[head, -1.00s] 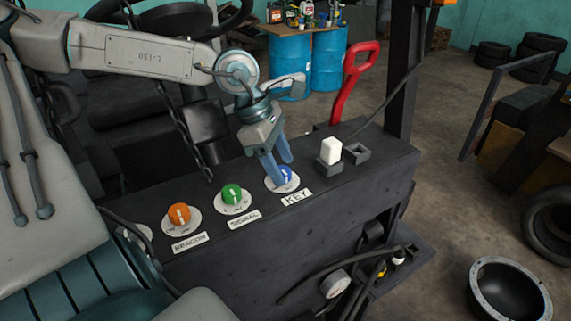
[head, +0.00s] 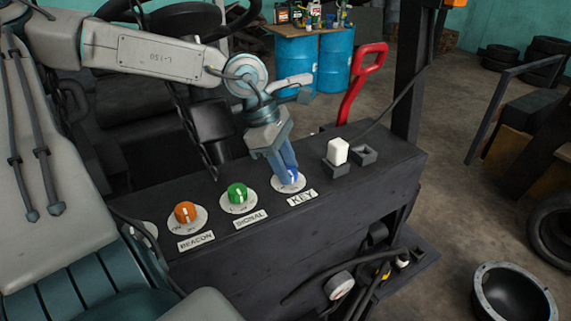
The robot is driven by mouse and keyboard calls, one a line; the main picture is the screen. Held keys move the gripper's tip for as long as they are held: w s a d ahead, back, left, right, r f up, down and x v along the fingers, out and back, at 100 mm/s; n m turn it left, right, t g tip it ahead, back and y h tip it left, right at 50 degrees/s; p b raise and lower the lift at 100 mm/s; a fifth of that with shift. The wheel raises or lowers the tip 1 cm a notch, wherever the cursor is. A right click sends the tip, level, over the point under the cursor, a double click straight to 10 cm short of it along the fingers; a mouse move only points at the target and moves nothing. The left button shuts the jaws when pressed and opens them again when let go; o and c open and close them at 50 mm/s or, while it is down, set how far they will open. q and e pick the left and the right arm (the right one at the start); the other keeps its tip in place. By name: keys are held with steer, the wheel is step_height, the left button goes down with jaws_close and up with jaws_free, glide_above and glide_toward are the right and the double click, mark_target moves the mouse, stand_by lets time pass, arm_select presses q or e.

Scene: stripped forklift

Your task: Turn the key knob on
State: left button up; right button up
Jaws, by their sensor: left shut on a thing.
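The blue key knob (head: 293,175) sits on a round white dial plate (head: 286,187) on top of the black console, beside the KEY label (head: 302,198). My left gripper (head: 286,174) reaches down from above with its blue fingers closed around the knob. The fingers cover much of the knob, so its exact pointing direction is hard to read. My right gripper does not show.
The green signal knob (head: 237,193) and orange beacon knob (head: 185,213) stand to the left on the console (head: 330,207). A white block (head: 338,151) in a dark holder is to the right. A red handle (head: 364,80) rises behind.

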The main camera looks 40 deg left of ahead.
arm_select(q)
steer(key=m, duration=0.2)
steer(key=m+g+b, duration=0.1)
steer(key=m, duration=0.1)
steer(key=shift+w+g, duration=0.15)
steer(key=shift+g, duration=0.15)
steer(key=m+g+b, duration=0.1)
steer(key=m, duration=0.2)
steer(key=shift+w+f+m+b, duration=0.1)
steer(key=shift+m+b, duration=0.3)
steer(key=m+g+b, duration=0.1)
steer(key=m, duration=0.2)
steer(key=shift+m+g+b, duration=0.3)
steer(key=shift+b, duration=0.05)
steer(key=o, duration=1)
